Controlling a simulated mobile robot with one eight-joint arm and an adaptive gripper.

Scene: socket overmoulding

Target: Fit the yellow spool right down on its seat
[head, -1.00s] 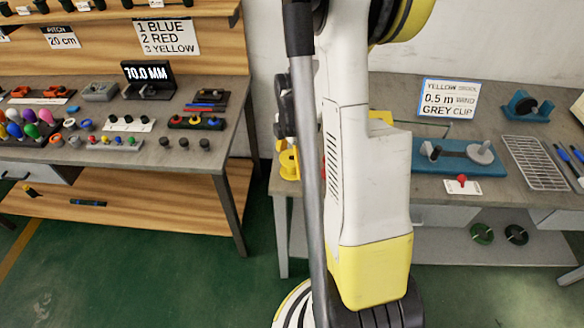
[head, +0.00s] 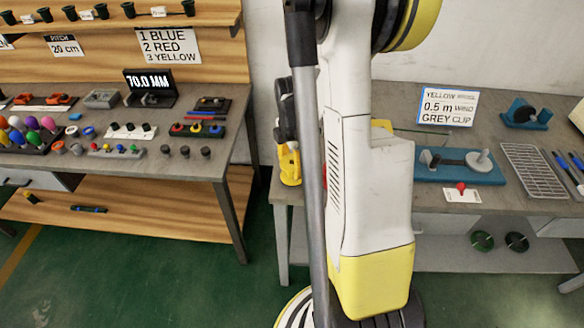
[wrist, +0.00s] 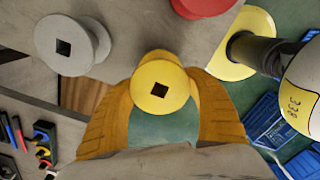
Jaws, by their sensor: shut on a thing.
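In the wrist view my gripper (wrist: 162,108) has its two orange-yellow fingers closed around the yellow spool (wrist: 174,78). The spool's round flange with a square hole faces the camera. Its underside and its seat are hidden, so I cannot tell whether it touches anything below. In the head view a yellow shape (head: 289,164) shows at the left end of the right bench, beside my arm. I cannot tell there which part is spool and which is finger.
In the wrist view a grey spool (wrist: 66,46) stands upper left and a red spool (wrist: 205,6) at the top edge. In the head view a blue fixture (head: 490,176) with a grey disc, a wire rack (head: 533,172) and a sign (head: 447,106) are on the right bench.

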